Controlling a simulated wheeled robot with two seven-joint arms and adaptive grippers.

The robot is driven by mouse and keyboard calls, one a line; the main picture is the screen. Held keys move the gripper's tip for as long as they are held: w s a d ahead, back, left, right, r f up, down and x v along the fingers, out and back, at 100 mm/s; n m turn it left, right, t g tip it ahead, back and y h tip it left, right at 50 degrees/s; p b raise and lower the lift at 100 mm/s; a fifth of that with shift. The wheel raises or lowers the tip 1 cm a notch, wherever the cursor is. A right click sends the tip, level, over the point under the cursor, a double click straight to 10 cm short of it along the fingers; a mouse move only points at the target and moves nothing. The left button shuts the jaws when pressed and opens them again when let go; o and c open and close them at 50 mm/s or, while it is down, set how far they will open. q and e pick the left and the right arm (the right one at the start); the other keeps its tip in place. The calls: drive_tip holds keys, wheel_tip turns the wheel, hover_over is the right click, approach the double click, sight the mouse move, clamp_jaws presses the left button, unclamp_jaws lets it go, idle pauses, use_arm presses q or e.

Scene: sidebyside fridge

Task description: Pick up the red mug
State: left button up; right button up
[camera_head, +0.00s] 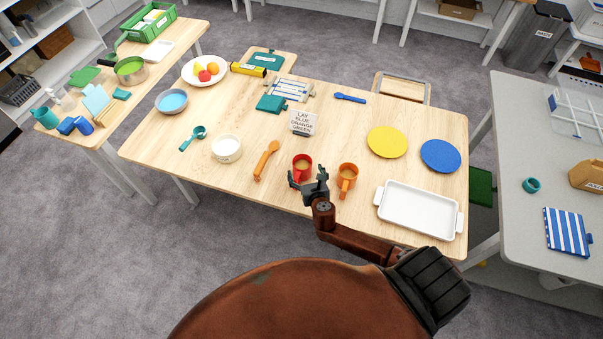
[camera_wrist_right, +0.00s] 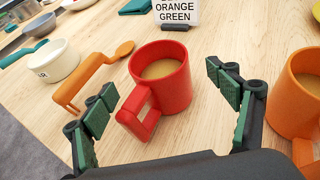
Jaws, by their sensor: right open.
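The red mug (camera_head: 302,163) stands upright on the wooden table near its front edge, with brownish contents inside. My right gripper (camera_head: 309,184) is open just in front of it, on the handle side. In the right wrist view the red mug (camera_wrist_right: 165,85) shows between and beyond the spread green-padded fingers of my right gripper (camera_wrist_right: 165,115). The mug's handle points toward the gripper, and the fingers do not appear to touch it. The left gripper is not in view.
An orange mug (camera_head: 347,176) stands close to the right of the gripper. An orange utensil (camera_head: 266,160) lies to the left, with a white bowl (camera_head: 227,149) beyond it. A sign (camera_head: 303,123) stands behind the mug. A white tray (camera_head: 419,209) is at the right.

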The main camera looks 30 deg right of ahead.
sight(300, 160)
drive_tip(key=x, duration=0.5)
drive_tip(key=shift+w+b, duration=0.1)
drive_tip(key=shift+b, duration=0.3)
drive_tip(key=shift+c, duration=0.6)
drive_tip(key=shift+f, duration=0.1)
drive_tip(key=c, duration=2.1)
